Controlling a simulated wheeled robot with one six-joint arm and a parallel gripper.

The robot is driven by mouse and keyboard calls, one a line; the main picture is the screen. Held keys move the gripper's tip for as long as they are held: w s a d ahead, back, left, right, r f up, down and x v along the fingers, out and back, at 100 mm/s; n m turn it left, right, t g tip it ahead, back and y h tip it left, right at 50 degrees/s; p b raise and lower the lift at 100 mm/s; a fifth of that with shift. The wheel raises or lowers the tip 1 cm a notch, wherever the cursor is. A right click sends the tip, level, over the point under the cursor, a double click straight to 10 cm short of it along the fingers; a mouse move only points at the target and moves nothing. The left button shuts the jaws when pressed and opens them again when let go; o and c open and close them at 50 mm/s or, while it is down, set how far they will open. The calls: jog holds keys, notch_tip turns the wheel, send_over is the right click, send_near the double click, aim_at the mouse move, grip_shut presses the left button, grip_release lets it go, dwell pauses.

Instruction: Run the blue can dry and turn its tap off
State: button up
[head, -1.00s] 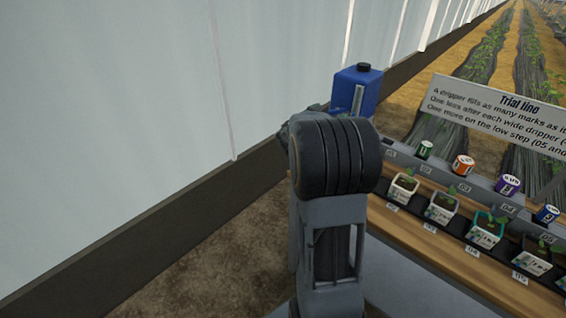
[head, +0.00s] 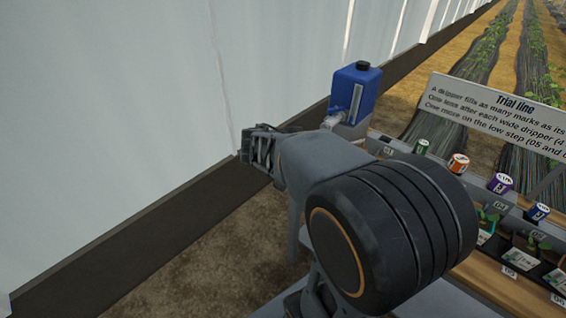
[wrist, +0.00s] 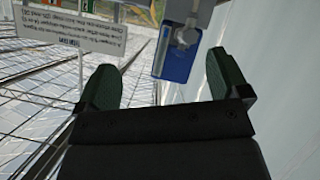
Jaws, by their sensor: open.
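The blue can (head: 357,82) has a black cap and a pale level strip (head: 356,103) on its side. It stands upright at the end of the bench, by the white wall. Its grey tap (head: 335,119) shows low on the front, partly behind my arm; whether it is on or off is too small to tell. My gripper (head: 260,148) is left of the can and apart from it. In the wrist view, my gripper (wrist: 158,84) is open and empty, and the blue can (wrist: 176,64) with its tap (wrist: 187,35) appears inverted beyond the fingers.
The white wall (head: 110,120) runs along the left. The ground between wall and bench is clear.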

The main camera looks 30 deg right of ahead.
jog(key=s+a+n+y+p, duration=0.4)
jog(key=a+n+y+p, duration=0.1)
jog(key=a, duration=0.5)
jog(key=shift+s+a+r+n+y, duration=0.35)
jog(key=shift+n+y, duration=0.35)
jog(key=shift+y, duration=0.4)
jog(key=shift+a, duration=0.1)
jog(key=shift+c, duration=0.3)
